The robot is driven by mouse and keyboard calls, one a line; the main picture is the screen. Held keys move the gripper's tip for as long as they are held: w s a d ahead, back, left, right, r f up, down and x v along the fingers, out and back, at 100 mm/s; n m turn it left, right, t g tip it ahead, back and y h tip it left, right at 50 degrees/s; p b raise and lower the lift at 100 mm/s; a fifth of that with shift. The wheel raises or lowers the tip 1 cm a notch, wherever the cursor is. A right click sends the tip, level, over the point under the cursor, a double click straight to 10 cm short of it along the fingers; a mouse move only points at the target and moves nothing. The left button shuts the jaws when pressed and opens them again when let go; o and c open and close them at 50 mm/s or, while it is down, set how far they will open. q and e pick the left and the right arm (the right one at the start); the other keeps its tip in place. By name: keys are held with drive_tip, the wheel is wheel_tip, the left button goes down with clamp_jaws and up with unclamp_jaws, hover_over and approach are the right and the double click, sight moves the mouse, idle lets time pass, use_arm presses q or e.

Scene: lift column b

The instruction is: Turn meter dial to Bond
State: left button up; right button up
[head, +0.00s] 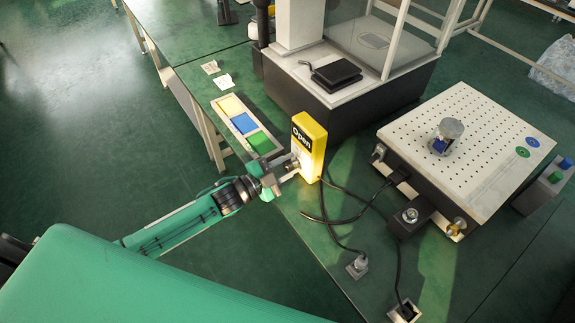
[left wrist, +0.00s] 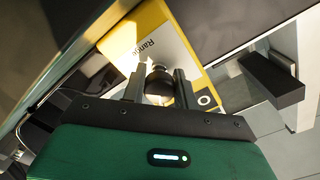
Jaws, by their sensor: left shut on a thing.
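The yellow meter (head: 312,142) stands upright on the green table, with a dark display on its front that reads "Open". My left gripper (head: 287,172) reaches its lower front from the left. In the left wrist view the meter (left wrist: 150,28) shows a pale face with the word "Range". The dark round dial (left wrist: 160,84) sits between the two fingers of my left gripper (left wrist: 159,90), which are shut on it. The dial's pointer and any "Bond" mark cannot be made out. My right gripper is not in view.
A perforated platform (head: 470,130) stands to the right. Black cables (head: 350,218) run over the table between them. A dark-based cabinet (head: 340,105) stands behind the meter.

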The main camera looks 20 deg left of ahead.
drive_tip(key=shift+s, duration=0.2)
use_arm(q)
drive_tip(key=o, duration=1)
drive_tip(key=shift+s, duration=0.1)
drive_tip(key=shift+s+a+f, duration=0.1)
drive_tip(key=shift+s+a, duration=0.15)
drive_tip(key=b+v, duration=0.2)
drive_tip(key=v, duration=1.1)
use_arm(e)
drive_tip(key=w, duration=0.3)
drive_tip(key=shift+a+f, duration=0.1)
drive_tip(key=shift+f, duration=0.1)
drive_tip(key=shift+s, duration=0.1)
